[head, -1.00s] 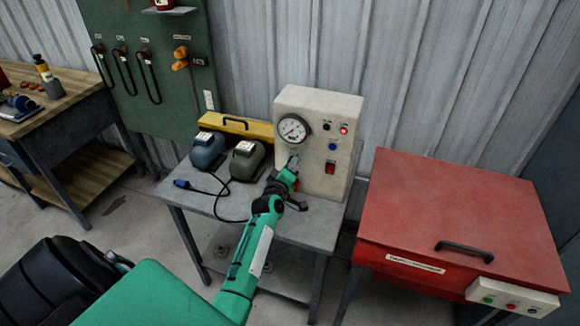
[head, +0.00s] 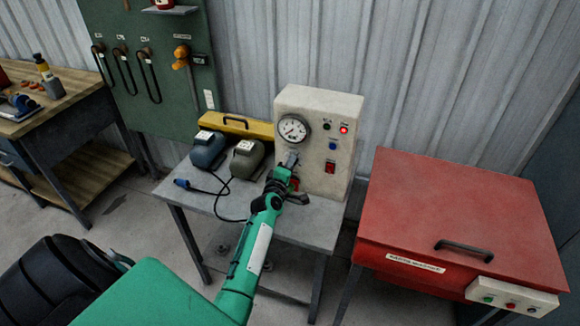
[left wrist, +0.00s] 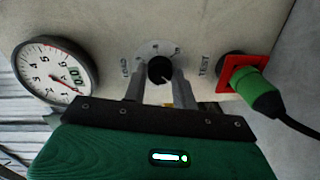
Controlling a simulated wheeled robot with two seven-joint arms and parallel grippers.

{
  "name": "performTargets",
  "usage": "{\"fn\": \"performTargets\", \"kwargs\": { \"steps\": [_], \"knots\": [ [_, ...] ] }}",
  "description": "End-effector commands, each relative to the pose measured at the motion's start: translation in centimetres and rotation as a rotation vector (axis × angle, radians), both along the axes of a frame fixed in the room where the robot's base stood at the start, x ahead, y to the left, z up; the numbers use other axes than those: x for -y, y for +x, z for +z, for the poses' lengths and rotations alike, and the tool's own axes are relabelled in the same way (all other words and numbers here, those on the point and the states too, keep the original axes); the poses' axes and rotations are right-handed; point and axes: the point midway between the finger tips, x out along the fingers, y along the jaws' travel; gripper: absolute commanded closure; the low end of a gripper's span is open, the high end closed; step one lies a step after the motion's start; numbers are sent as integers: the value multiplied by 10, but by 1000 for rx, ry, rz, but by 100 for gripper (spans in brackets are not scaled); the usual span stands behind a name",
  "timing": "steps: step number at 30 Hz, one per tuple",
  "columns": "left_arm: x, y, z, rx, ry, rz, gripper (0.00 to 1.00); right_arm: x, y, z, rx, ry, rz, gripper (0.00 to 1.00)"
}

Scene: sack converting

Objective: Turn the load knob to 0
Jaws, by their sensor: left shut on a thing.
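The black load knob (left wrist: 160,70) sits on the pale panel of the control box (head: 335,115), in a round scale plate beside the word LOAD. In the left wrist view its scale marks are too small to read surely. My left gripper (left wrist: 160,88) has one finger on each side of the knob and is shut on it. In the head view the left gripper (head: 290,160) reaches the front of the box below the gauge and hides the knob. My right gripper is not in view.
A round gauge (left wrist: 55,70) is left of the knob. A green plug (left wrist: 257,92) with a black cable sits in a red socket at the right. A red cabinet (head: 450,210) stands right.

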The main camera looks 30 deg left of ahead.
Motion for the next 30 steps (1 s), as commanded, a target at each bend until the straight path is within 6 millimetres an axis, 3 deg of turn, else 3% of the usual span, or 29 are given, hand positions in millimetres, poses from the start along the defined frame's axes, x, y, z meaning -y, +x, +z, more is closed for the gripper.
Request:
{"fn": "performTargets", "kwargs": {
  "steps": [3, 4, 7, 20, 30],
  "knots": [
    [1, -1, -3, -5, -3, -2, 95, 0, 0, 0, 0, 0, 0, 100],
    [1, -1, -3, -5, -3, -2, 70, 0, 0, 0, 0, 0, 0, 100],
    [1, 0, -3, -4, -2, -2, 51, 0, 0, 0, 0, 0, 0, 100],
    [2, -8, -1, -1, -1, -1, 51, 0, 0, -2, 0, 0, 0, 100],
    [17, -69, -1, -3, -2, 1, 51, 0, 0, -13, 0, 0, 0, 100]
  ]
}}
